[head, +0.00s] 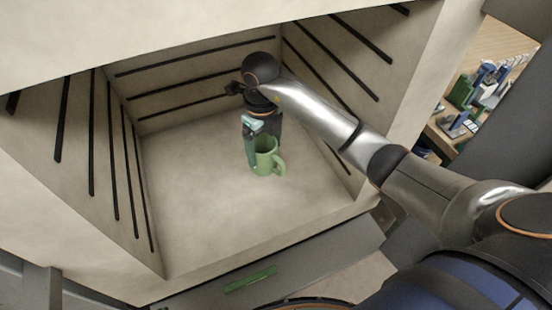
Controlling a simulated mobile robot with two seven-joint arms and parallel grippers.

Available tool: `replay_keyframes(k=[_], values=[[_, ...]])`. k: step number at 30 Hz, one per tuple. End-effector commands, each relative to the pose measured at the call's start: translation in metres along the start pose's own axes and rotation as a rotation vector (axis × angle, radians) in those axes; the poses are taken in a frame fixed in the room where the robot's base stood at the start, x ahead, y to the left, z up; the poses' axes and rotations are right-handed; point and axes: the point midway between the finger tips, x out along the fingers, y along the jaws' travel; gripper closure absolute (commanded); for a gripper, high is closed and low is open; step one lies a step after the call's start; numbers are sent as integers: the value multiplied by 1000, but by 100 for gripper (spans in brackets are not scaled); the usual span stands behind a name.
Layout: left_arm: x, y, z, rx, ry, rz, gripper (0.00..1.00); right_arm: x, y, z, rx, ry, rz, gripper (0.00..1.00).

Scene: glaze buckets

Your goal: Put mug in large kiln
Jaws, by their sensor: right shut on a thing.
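The green mug (266,158) is inside the large kiln (190,210), over the middle of its pale floor. It looks upright, with its handle towards the lower right. My right gripper (257,150) reaches in from the right and is shut on the mug at its rim and left wall. Whether the mug's base touches the kiln floor I cannot tell. My left gripper is not in view.
Dark ridged bars (92,130) line the kiln's side and back walls. The kiln floor around the mug is clear. A green strip (250,279) shows on the grey front below the opening. A table with green and blue items (470,95) stands outside at the right.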

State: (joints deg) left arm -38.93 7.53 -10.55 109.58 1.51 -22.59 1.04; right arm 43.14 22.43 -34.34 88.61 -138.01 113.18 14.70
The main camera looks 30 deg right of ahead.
Motion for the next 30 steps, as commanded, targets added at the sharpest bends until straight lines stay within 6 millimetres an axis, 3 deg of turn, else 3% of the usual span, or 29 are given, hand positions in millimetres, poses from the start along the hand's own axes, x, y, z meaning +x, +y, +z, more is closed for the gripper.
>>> replay_keyframes(k=[6, 15, 21, 30], values=[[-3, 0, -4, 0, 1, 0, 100, 37, -30, -4, 1, 0, 1, 90], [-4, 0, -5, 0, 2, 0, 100, 61, -49, -7, 1, 0, 1, 90], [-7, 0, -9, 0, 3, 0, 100, 86, -46, -5, -2, -3, 3, 90], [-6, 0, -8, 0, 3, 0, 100, 88, -47, -5, -2, -4, -1, 90]])
